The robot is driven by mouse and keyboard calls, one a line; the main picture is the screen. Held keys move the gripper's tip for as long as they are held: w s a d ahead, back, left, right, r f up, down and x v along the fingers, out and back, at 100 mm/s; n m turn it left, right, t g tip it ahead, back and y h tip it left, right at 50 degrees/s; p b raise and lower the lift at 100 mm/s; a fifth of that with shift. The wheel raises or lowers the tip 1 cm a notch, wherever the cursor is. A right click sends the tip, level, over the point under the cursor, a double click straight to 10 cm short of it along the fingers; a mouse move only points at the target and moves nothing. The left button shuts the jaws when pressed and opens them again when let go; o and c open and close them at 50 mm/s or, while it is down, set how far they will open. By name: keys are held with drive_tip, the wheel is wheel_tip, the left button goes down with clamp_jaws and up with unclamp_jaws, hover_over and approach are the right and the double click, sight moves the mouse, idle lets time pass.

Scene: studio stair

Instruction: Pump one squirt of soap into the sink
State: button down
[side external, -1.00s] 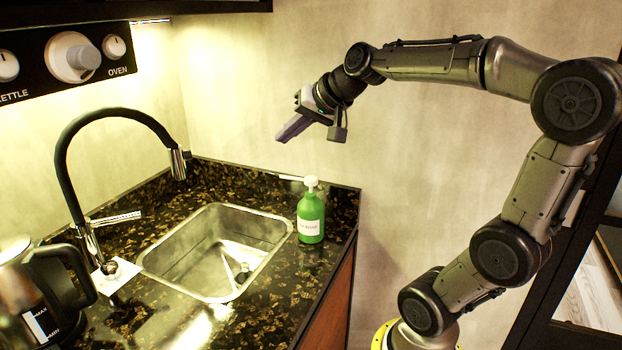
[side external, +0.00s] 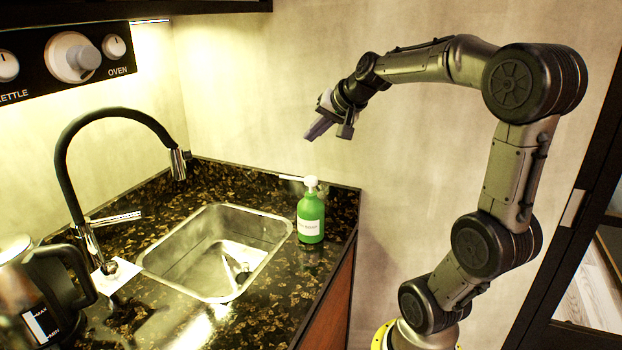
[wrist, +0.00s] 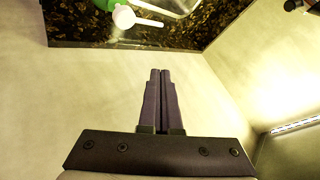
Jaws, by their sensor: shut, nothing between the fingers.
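The green soap bottle (side external: 311,220) with a white label and white pump head (side external: 311,183) stands upright on the counter, at the right rim of the sink. The steel sink (side external: 180,268) is set into the dark counter. My gripper (side external: 311,137) is shut and empty, in the air above the bottle and apart from it, pointing down to the left. In the wrist view the shut fingers (wrist: 161,72) show in the middle, and the round white pump head (wrist: 124,17) is at the top with part of the green bottle (wrist: 103,4).
A black tap (side external: 62,165) arches over the sink's left side. A kettle (side external: 40,295) stands at the lower left. The wall (side external: 245,110) is behind the counter. The counter's right edge (side external: 335,275) is close to the bottle.

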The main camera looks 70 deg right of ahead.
sight(309, 178)
drive_tip(key=shift+f, duration=3.9)
drive_tip(key=shift+f, duration=0.2)
drive_tip(key=shift+f, duration=0.2)
drive_tip(key=shift+a+f, duration=0.1)
drive_tip(key=shift+f, duration=0.95)
drive_tip(key=shift+r, duration=1.4)
drive_tip(key=shift+r, duration=2.55)
